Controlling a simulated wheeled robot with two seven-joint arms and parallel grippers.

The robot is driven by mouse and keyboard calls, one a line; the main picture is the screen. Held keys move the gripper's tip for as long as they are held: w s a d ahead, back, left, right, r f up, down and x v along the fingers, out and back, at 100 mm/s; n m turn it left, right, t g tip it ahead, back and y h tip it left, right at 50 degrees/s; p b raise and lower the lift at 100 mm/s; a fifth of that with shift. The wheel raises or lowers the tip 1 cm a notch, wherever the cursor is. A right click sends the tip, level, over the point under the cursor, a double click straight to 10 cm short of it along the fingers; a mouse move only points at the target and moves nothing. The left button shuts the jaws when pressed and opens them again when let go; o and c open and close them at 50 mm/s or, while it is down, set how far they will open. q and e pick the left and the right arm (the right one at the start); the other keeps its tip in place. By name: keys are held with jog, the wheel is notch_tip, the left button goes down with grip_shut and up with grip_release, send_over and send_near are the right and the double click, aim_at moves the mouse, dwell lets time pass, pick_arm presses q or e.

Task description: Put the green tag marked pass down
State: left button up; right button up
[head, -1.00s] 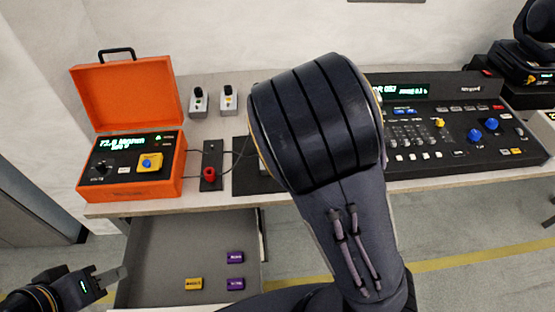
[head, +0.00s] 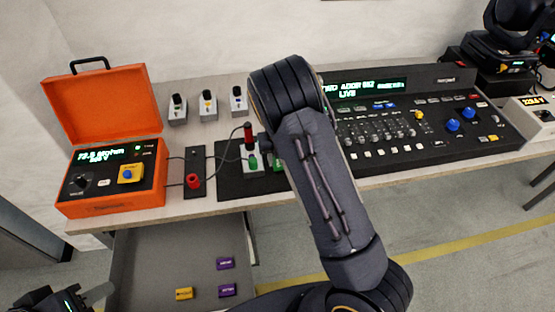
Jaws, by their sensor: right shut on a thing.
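My right arm crosses the middle of the head view, and its forearm hides the right gripper and anything in it. Green patches (head: 278,166) show at the forearm's left edge over the black mat (head: 229,181); I cannot tell whether they belong to the pass tag. No lettering reading pass is legible. Beside them a red and black plug-like piece (head: 248,137) stands near a pale block with a green part (head: 253,162). My left gripper (head: 98,294) is low at the left edge, partly cut off, near the open drawer; its jaw opening is unclear.
An orange case (head: 108,201) stands open at the left of the table. A dark strip with a red knob (head: 194,181) lies beside it. Small grey switch blocks (head: 208,106) stand behind. A black console (head: 420,145) fills the right. The open drawer (head: 165,255) holds purple and yellow tags.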

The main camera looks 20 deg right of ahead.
jog(key=shift+f, duration=0.6)
jog(key=shift+f, duration=0.15)
jog(key=o, duration=1)
jog(key=shift+c, duration=0.2)
